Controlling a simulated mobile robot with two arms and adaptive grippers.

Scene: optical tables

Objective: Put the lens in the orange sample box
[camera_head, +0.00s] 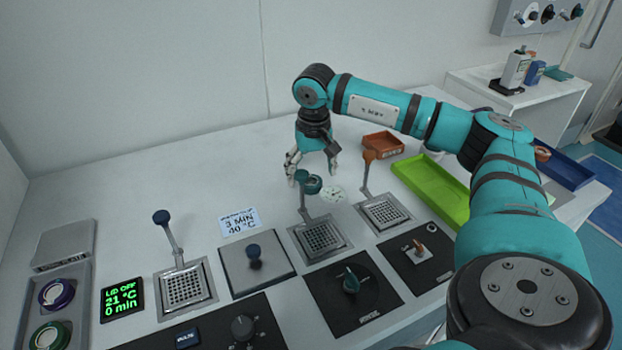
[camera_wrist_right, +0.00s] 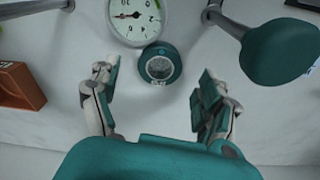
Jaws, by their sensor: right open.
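The orange sample box (camera_head: 383,144) stands open at the back right of the table; part of it shows at the left edge of the right wrist view (camera_wrist_right: 20,85). A small round teal-rimmed piece with a grey face, apparently the lens (camera_head: 313,185), lies on the table behind the levers. In the right wrist view the lens (camera_wrist_right: 159,64) sits centred just beyond the gap between the fingers. My right gripper (camera_head: 312,172) points down above it, open and empty, apart from the lens. My left gripper is not in view.
A white dial (camera_head: 334,194) lies close beside the lens. Levers with teal (camera_head: 302,177) and orange (camera_head: 369,156) knobs rise near the gripper. A green tray (camera_head: 432,189) lies to the right. The table's back left is clear.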

